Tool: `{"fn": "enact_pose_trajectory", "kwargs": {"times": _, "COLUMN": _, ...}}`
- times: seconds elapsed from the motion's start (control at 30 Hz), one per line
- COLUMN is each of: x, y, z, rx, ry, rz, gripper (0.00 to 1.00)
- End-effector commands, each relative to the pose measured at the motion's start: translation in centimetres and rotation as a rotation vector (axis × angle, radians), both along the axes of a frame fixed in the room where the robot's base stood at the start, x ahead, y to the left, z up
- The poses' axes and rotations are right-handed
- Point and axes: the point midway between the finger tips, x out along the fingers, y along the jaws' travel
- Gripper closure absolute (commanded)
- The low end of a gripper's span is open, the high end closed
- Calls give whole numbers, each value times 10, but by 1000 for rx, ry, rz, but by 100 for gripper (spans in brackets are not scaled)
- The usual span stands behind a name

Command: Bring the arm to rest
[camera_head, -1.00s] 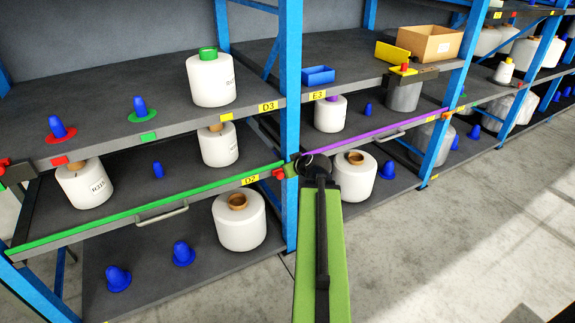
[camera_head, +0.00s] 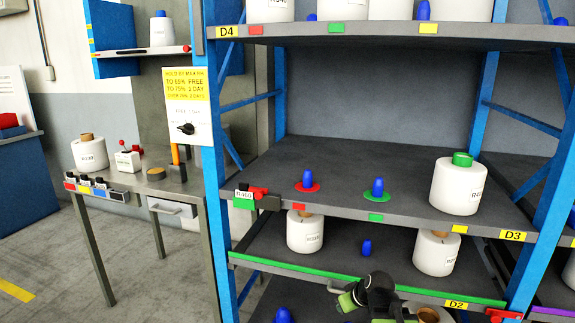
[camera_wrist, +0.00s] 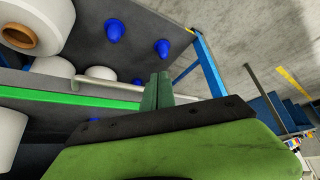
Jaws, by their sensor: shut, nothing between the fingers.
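My gripper (camera_wrist: 158,90) shows in the wrist view with its two green fingers together and nothing between them. No bobbin is in my gripper. The fingertips are hard to make out in the head view.
White bobbins stand on the shelves, one with a green top (camera_head: 458,185) on D3. Blue cones on a red disc (camera_head: 307,183) and a green disc (camera_head: 377,190) stand nearby. A metal table (camera_head: 130,183) is at left. The floor at lower left is clear.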

Motion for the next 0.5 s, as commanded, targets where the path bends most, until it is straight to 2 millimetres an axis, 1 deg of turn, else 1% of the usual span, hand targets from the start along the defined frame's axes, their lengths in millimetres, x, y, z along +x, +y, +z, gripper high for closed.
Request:
{"fn": "enact_pose_trajectory", "kwargs": {"times": 0.03, "x": -11, "y": 25, "z": -7, "rx": -10, "ry": 61, "rz": 18, "gripper": 100}}
{"fn": "enact_pose_trajectory", "kwargs": {"times": 0.07, "x": -20, "y": 36, "z": -12, "rx": -18, "ry": 105, "rz": 19, "gripper": 100}}
{"fn": "enact_pose_trajectory", "kwargs": {"times": 0.1, "x": -33, "y": 48, "z": -19, "rx": -34, "ry": 170, "rz": 11, "gripper": 100}}
{"fn": "enact_pose_trajectory", "kwargs": {"times": 0.13, "x": -44, "y": 55, "z": -24, "rx": -49, "ry": 225, "rz": -5, "gripper": 100}}
{"fn": "enact_pose_trajectory", "kwargs": {"times": 0.17, "x": -57, "y": 55, "z": -29, "rx": -68, "ry": 287, "rz": -40, "gripper": 100}}
{"fn": "enact_pose_trajectory", "kwargs": {"times": 0.2, "x": -73, "y": 46, "z": -33, "rx": -91, "ry": 364, "rz": -108, "gripper": 100}}
{"fn": "enact_pose_trajectory", "kwargs": {"times": 0.3, "x": -109, "y": 22, "z": -38, "rx": -133, "ry": 527, "rz": -306, "gripper": 100}}
{"fn": "enact_pose_trajectory", "kwargs": {"times": 0.33, "x": -117, "y": 18, "z": -38, "rx": -134, "ry": 565, "rz": -364, "gripper": 100}}
{"fn": "enact_pose_trajectory", "kwargs": {"times": 0.37, "x": -119, "y": 18, "z": -37, "rx": -117, "ry": 580, "rz": -418, "gripper": 100}}
{"fn": "enact_pose_trajectory", "kwargs": {"times": 0.4, "x": -118, "y": 17, "z": -11, "rx": -118, "ry": 574, "rz": -407, "gripper": 100}}
{"fn": "enact_pose_trajectory", "kwargs": {"times": 0.5, "x": -118, "y": 17, "z": 18, "rx": -116, "ry": 572, "rz": -404, "gripper": 100}}
